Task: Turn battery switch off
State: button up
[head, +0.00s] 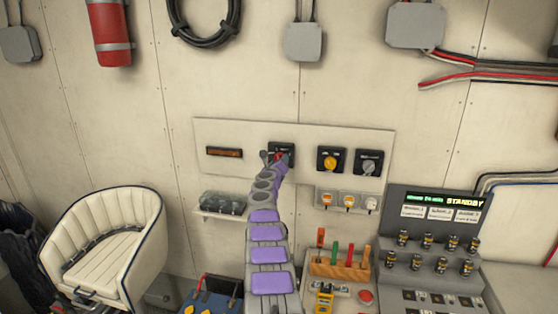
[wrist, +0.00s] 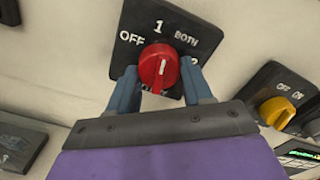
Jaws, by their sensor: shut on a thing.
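The battery switch is a red knob (wrist: 158,67) on a black square plate (wrist: 199,37) marked OFF, 1, BOTH and a partly hidden 2. In the wrist view the white line on the knob points up, towards the 1. My gripper (wrist: 159,84) has its two blue fingers on either side of the knob and is shut on it. In the head view the black plate (head: 288,147) is on the wall panel, and my gripper and arm cover most of the knob.
A yellow OFF/ON switch (head: 330,159) and a grey switch (head: 369,163) sit to the right on the same panel (head: 225,133). A small shelf (head: 219,211) is below left. A tool rack (head: 323,268) and a console (head: 440,235) stand lower right. A white seat (head: 105,240) is at left.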

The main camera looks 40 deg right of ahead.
jog(key=n+p, duration=0.8)
jog(key=n, duration=0.3)
jog(key=shift+a, duration=0.15)
jog(key=shift+w+f+n, duration=0.1)
jog(key=shift+n, duration=0.2)
jog(key=o, duration=1)
jog(key=shift+w+a, duration=0.1)
jog(key=shift+w, duration=0.05)
jog(key=shift+s+r, duration=0.2)
jog(key=shift+s, duration=0.05)
